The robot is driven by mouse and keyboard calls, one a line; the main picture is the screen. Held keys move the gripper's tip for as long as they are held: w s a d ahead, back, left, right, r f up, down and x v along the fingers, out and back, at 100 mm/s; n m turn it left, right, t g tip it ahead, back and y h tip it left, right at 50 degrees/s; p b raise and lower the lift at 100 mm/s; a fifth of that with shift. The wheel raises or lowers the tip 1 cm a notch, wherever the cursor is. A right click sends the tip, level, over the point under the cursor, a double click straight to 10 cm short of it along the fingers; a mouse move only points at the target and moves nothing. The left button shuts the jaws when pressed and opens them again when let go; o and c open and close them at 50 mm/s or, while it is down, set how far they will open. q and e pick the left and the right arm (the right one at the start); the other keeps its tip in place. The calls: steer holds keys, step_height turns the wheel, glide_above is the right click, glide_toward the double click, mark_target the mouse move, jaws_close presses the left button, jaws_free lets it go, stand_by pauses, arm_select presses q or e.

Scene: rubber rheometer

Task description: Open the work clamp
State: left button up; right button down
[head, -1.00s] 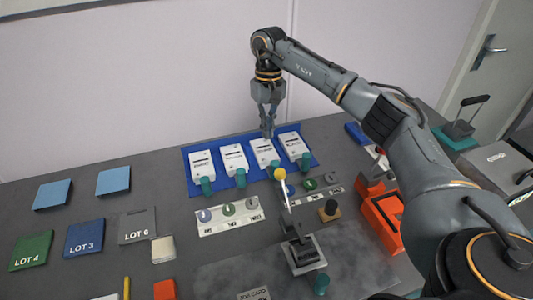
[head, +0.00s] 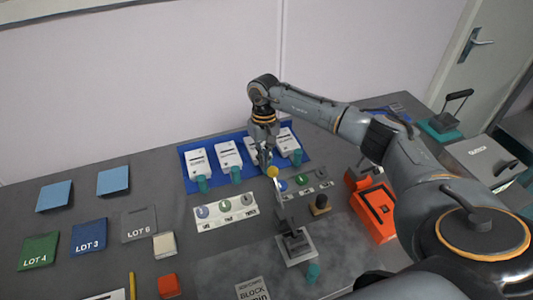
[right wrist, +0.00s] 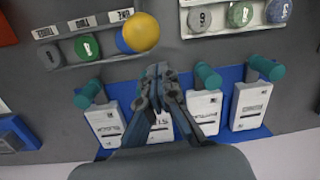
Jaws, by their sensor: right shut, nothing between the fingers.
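The work clamp (head: 296,246) stands on the grey mat in the head view. Its lever rises up and back from a square base to a yellow ball knob (head: 272,171). The knob also shows in the right wrist view (right wrist: 140,32), above the fingertips. My right gripper (head: 264,160) is shut and empty, pointing down just behind the knob in the head view. In the right wrist view its closed fingers (right wrist: 160,76) are over the white devices, and I see a gap in the picture between them and the knob. My left gripper is not in view.
Several white devices with teal knobs (head: 198,161) sit on a blue mat (head: 187,178) behind. A label strip with round pieces (head: 227,210) lies left of the lever. A dark knob block (head: 320,205) and an orange box (head: 374,212) are to the right.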

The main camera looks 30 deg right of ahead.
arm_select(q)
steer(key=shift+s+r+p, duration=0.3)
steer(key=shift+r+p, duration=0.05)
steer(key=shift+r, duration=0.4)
arm_select(e)
steer(key=shift+s+r, duration=0.2)
steer(key=shift+s, duration=0.25)
steer(key=shift+s+r, duration=0.2)
steer(key=shift+s, duration=0.25)
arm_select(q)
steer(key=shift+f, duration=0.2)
arm_select(e)
steer(key=shift+s+r, duration=0.1)
arm_select(q)
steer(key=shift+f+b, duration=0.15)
steer(key=shift+b, duration=0.2)
arm_select(e)
steer(key=shift+s+a+r+t, duration=0.1)
steer(key=shift+s+r+t, duration=0.1)
steer(key=shift+t, duration=0.4)
